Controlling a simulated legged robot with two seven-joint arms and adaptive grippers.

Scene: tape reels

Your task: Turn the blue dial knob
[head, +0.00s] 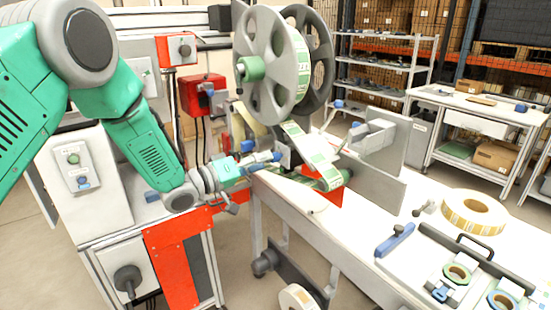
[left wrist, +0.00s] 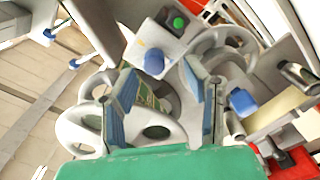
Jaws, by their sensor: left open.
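A round blue knob (left wrist: 153,61) sits on a grey box with a green button in the left wrist view, just beyond my left fingertips. Another blue knob (left wrist: 242,101) shows to the right, outside the fingers. I cannot tell for sure which blue part is the dial knob. My left gripper (left wrist: 160,88) is open, its two blue-padded fingers apart with nothing clearly held between them. In the head view my left gripper (head: 268,158) reaches right toward the labelling machine below the large reel, near small blue parts, and partly hides them. My right gripper is not in view.
A large grey reel (head: 268,60) with label tape stands above the machine. A grey upright plate (head: 385,145) is right of it. The white table (head: 345,225) carries a tape roll (head: 473,213) and a blue-handled tool (head: 395,240). A control panel (head: 75,170) is at left.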

